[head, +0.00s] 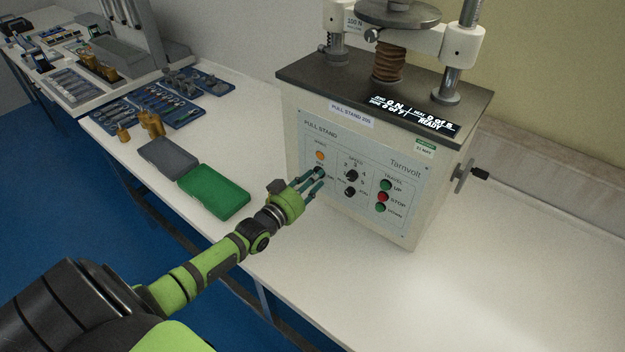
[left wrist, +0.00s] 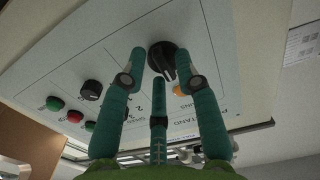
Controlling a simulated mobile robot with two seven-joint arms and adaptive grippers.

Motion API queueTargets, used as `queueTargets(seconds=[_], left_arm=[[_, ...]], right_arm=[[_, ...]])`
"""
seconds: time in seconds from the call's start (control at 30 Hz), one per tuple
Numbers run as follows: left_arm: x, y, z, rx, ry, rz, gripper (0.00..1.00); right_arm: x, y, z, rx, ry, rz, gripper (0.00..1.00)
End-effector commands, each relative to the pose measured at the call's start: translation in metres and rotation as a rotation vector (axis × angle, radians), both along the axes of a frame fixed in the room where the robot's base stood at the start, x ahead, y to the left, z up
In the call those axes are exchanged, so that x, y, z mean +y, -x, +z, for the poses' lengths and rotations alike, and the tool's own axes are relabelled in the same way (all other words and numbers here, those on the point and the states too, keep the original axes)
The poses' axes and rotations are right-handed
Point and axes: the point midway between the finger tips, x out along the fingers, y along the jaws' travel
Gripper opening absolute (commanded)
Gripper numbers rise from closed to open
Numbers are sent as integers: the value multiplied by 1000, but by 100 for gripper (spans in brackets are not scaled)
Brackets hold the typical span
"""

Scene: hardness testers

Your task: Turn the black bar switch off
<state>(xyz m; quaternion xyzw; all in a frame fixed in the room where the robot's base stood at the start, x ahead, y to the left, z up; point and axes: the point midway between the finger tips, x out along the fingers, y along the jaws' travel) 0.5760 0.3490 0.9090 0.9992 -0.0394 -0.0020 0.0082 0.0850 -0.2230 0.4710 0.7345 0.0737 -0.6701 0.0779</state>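The black bar switch (left wrist: 163,58) is a round black knob with a raised bar, on the pale front panel (head: 400,170) of the pull stand. In the left wrist view its bar has a pale mark. In the head view my fingers largely cover it, just below the orange lamp (head: 319,156). My left gripper (head: 313,181) is at the panel with its three teal fingers spread. In the left wrist view the left gripper (left wrist: 161,68) has fingertips on either side of the switch and one below; I cannot tell whether any touches it. My right gripper is not in view.
Two black speed knobs (head: 351,176) sit right of the switch. Green and red travel buttons (head: 383,197) are farther right. A green case (head: 214,190) and a grey case (head: 168,157) lie left on the white bench (head: 480,270). The bench is clear at front right.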

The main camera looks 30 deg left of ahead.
Motion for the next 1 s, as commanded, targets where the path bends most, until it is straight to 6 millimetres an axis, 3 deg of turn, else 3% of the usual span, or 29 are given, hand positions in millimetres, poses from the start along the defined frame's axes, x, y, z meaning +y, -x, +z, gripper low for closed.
queueTargets(seconds=[0.33, 0.47, 1.0], left_arm=[[0, 1, 1, -2, -1, 0, 42], [1, 10, 0, -1, -1, 0, 42], [8, 105, 0, 1, 0, 0, 42]], right_arm=[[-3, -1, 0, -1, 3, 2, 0], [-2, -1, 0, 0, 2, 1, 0], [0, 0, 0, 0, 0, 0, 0]])
